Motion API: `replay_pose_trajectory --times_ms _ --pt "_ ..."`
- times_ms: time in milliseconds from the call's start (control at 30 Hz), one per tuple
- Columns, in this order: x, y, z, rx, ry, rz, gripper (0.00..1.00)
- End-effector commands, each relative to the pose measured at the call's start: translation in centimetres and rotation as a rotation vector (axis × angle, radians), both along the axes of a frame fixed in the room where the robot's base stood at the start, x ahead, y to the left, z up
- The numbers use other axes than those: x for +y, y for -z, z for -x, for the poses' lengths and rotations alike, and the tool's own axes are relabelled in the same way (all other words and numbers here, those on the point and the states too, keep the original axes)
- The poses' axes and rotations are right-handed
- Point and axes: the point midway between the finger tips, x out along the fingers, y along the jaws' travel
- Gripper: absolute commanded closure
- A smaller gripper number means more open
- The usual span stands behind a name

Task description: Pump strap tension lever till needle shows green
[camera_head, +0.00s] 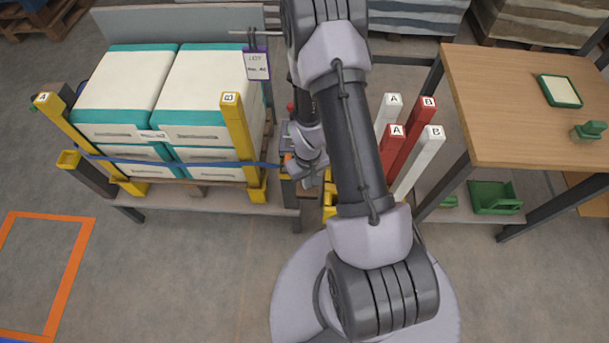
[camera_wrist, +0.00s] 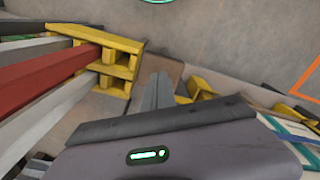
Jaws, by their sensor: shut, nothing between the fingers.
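The blue strap (camera_head: 215,162) runs across the front of the stacked sacks (camera_head: 215,85) to a small tensioner unit (camera_head: 287,172) with an orange part, at the right end of the pallet table. My gripper (camera_head: 300,170) is low beside this unit and partly covers it. I cannot make out the lever or the gauge needle behind my arm. In the wrist view my grey gripper fingers (camera_wrist: 157,92) are together with nothing seen between them. Whether they touch the lever cannot be told.
Yellow posts (camera_head: 238,135) marked A and B stand at the front of the sacks. Red and white posts (camera_head: 412,140) stand right of my arm; their yellow rack (camera_wrist: 118,60) shows in the wrist view. A wooden table (camera_head: 510,120) is further right.

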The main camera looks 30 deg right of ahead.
Motion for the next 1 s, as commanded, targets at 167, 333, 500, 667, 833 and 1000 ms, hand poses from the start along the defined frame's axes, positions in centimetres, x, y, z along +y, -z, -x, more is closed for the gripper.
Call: replay_pose_trajectory --times_ms 167,333,500,667,833,1000 --pt "0.0 2.6 0.0 0.0 0.0 0.0 1.0" --pt "0.0 4.5 0.0 -0.001 0.0 0.0 1.0" --pt "0.0 6.3 -0.1 -0.002 0.0 0.0 1.0" --pt "0.0 7.7 0.0 0.001 0.0 0.0 1.0" --pt "0.0 8.1 -0.1 -0.002 -0.001 0.001 1.0" --pt "0.0 7.4 -0.1 -0.001 0.0 0.0 1.0"
